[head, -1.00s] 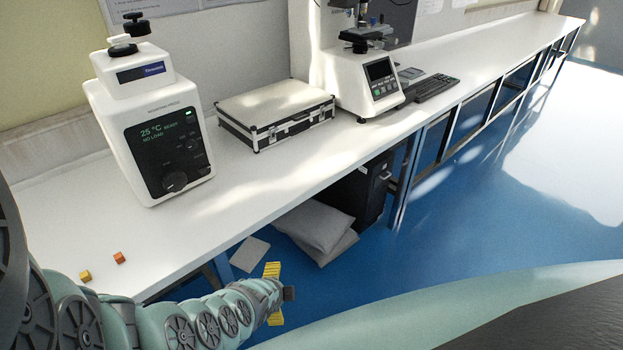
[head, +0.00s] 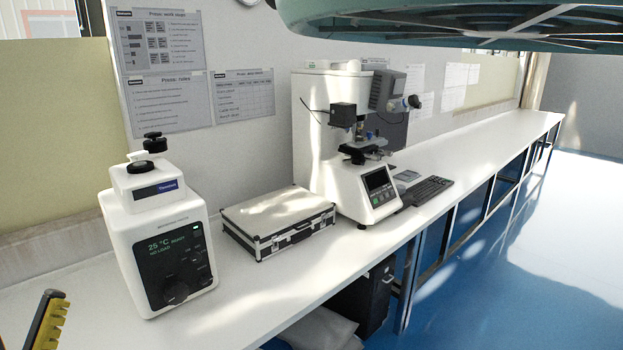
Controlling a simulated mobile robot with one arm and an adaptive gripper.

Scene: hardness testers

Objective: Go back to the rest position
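My gripper shows only in part at the lower left corner of the head view. One dark finger with a yellow ribbed pad (head: 47,322) stands up there, over the near end of the white bench (head: 270,325). The other finger is out of the frame, so I cannot tell whether the gripper is open or shut. Nothing is seen held. The rest of my arm is out of view.
On the bench stand a white mounting press (head: 150,215), a silver-edged case (head: 275,222), a white hardness tester (head: 350,195) and a keyboard (head: 428,191). A black cabinet (head: 375,292) and a pale sack (head: 318,330) are below. The blue floor (head: 480,300) at right is clear.

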